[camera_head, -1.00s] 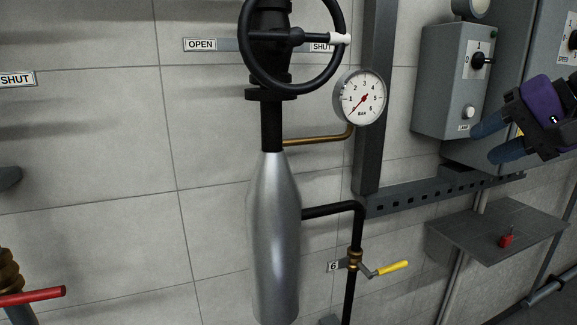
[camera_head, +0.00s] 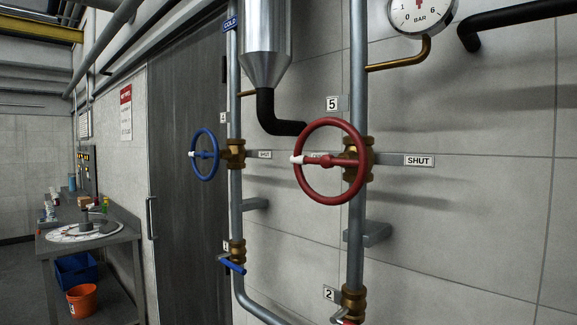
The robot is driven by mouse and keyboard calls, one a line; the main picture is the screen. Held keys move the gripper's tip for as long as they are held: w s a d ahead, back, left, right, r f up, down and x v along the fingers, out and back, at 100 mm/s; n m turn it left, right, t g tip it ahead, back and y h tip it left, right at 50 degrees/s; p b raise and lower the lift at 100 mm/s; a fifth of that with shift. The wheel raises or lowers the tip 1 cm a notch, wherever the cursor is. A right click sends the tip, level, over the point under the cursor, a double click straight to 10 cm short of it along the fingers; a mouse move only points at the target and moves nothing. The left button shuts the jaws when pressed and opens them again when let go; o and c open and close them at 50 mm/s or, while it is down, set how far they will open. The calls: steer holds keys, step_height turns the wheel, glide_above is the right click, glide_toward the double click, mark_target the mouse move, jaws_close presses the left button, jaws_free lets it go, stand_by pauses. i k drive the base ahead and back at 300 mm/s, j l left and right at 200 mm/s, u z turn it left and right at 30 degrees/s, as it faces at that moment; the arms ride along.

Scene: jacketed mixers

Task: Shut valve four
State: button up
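A blue handwheel valve (camera_head: 204,154) is on the left pipe, with a small number tag (camera_head: 223,118) above it that is too small to read surely; it looks like 4. The wheel's white-tipped spoke points left. A SHUT plate (camera_head: 265,154) is on the wall to its right; I see no OPEN plate for it. A red handwheel valve (camera_head: 331,198) on the nearer pipe has a tag 5 (camera_head: 332,103) above it. Its white-tipped spoke also points left, with a SHUT plate (camera_head: 419,160) to its right. My gripper is not in view.
A blue lever valve (camera_head: 237,264) sits low on the left pipe. Another valve (camera_head: 352,301) with tag 2 (camera_head: 328,293) is at the bottom edge. A gauge (camera_head: 421,12) is at top right. A bench (camera_head: 88,244) with an orange bucket (camera_head: 82,301) below stands at left, beside a dark door (camera_head: 190,90).

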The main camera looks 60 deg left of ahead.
mark_target(216, 153)
steer(key=u, duration=2.55)
steer(key=z, duration=0.55)
steer(key=i+j+z, duration=0.15)
steer(key=j+z, duration=0.15)
steer(key=i+j+z, duration=0.25)
steer(key=j+z, duration=0.6)
steer(key=j, duration=0.15)
steer(key=i+j, duration=0.1)
steer(key=j, duration=0.7)
steer(key=i+j+z, duration=0.15)
steer(key=j, duration=1.4)
